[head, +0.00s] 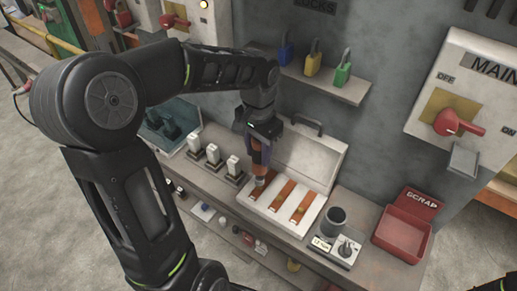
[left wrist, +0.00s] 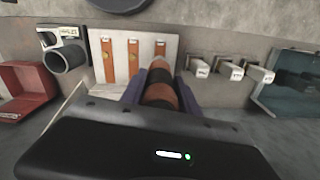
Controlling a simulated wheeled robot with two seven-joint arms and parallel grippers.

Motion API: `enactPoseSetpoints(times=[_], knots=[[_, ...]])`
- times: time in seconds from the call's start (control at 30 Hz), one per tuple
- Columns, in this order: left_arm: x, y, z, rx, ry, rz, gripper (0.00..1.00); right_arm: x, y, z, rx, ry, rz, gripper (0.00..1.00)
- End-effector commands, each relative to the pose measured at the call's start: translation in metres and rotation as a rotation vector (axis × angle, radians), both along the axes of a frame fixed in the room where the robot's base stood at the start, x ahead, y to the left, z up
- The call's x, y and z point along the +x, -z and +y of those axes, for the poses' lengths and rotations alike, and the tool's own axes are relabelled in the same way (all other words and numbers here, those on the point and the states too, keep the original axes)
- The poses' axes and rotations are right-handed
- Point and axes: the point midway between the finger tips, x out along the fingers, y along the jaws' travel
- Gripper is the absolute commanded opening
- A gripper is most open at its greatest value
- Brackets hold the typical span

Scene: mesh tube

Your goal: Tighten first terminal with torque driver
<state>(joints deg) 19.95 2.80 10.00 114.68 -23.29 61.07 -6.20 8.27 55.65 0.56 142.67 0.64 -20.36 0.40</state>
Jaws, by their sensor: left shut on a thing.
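My left gripper (head: 259,152) is shut on the torque driver (head: 259,172), a dark, orange-banded tool held roughly upright. In the left wrist view the driver (left wrist: 160,92) sits between the two purple-grey fingers. Its lower end is over the leftmost copper strip (head: 264,187) in the open white terminal box (head: 318,215). I cannot tell whether the tip touches the terminal. Two more copper strips, the middle one (head: 283,194) and the right one (head: 303,206), lie beside it. In the left wrist view the driver hides the near end of the closest strip (left wrist: 160,48).
White-topped fuse-like blocks (head: 213,154) stand left of the box on the bench. A grey cup (head: 333,220) and a small dial unit (head: 346,250) are at its right, then a red scrap bin (head: 403,236). A shelf with padlocks (head: 313,62) and a main switch (head: 450,122) are on the wall.

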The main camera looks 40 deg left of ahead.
Motion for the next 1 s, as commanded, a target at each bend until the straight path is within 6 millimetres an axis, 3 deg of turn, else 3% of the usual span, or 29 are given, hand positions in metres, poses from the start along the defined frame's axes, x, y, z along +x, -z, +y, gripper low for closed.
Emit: enactPoseSetpoints(times=[0.23,1.0], knots=[[0.001,0.015,0.000,0.001,0.001,-0.002,0.00,0.002,0.011,0.001,0.003,-0.001,-0.005,0.36],[0.000,0.016,0.000,0.001,0.000,-0.002,0.00,0.002,0.011,0.001,0.003,-0.001,-0.005,0.36]])
